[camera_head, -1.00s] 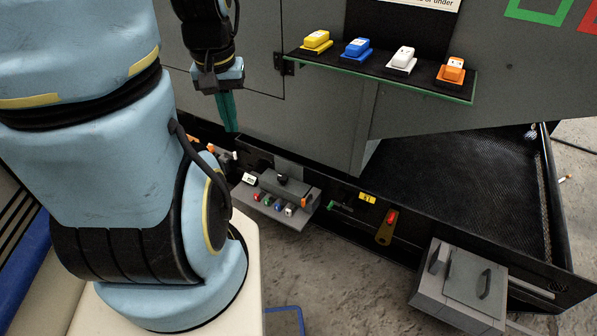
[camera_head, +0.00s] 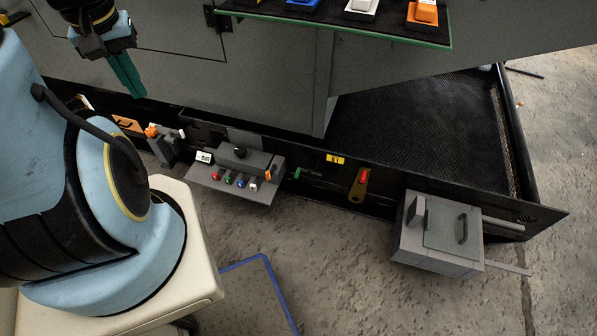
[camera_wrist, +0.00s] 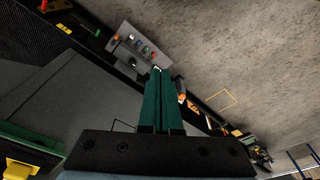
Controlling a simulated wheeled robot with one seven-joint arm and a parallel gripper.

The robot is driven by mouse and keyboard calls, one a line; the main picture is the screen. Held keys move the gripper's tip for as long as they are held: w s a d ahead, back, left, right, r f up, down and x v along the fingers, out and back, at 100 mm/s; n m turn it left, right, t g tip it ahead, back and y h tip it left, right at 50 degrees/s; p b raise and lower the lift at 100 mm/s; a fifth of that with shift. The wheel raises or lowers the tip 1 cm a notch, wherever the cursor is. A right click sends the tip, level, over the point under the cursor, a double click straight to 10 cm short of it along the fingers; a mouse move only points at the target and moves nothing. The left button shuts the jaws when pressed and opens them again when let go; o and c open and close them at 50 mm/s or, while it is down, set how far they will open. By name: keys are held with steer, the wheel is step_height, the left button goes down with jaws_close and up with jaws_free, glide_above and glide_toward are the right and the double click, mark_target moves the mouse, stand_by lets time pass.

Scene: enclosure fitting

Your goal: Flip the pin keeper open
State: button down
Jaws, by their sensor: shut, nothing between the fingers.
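My gripper (camera_head: 138,92) has long green fingers pressed together, with nothing between them. It points down in front of the grey enclosure at the upper left of the head view, above the low black rail. In the wrist view the shut fingers (camera_wrist: 161,75) reach toward the small button panel. No part is clearly marked as the pin keeper. A yellow-olive tab with a red top (camera_head: 358,185) hangs on the rail's front, right of the button panel. A small green-ended handle (camera_head: 297,172) sits left of it. My gripper is well left of both and apart from them.
A grey button panel (camera_head: 210,178) juts from the rail. A grey box with a handled lid (camera_head: 435,262) stands at right. A green-edged shelf (camera_head: 330,28) carries coloured blocks above. A black mesh tray (camera_head: 415,125) lies behind the rail. The floor in front (camera_head: 330,260) is mostly clear.

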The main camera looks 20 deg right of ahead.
step_height(320, 180, down, 25)
steer(key=w+b, duration=0.2)
steer(key=b, duration=2.1)
steer(key=m+y+b, duration=0.2)
steer(key=m+b, duration=0.5)
steer(key=b, duration=0.3)
glide_above(298, 173)
steer(key=s+d, duration=0.2)
steer(key=s+d+x, duration=0.1)
steer(key=d+x, duration=0.1)
steer(key=x, duration=0.8)
steer(key=s+d+f+x, duration=0.1)
steer(key=s+x, duration=0.1)
steer(key=x, duration=0.7)
steer(key=shift+w+d+f, duration=0.1)
steer(key=shift+d+f, duration=0.1)
steer(key=shift+d, duration=0.05)
steer(key=shift+f, duration=0.1)
steer(key=b+x, duration=0.5)
steer(key=x, duration=0.9)
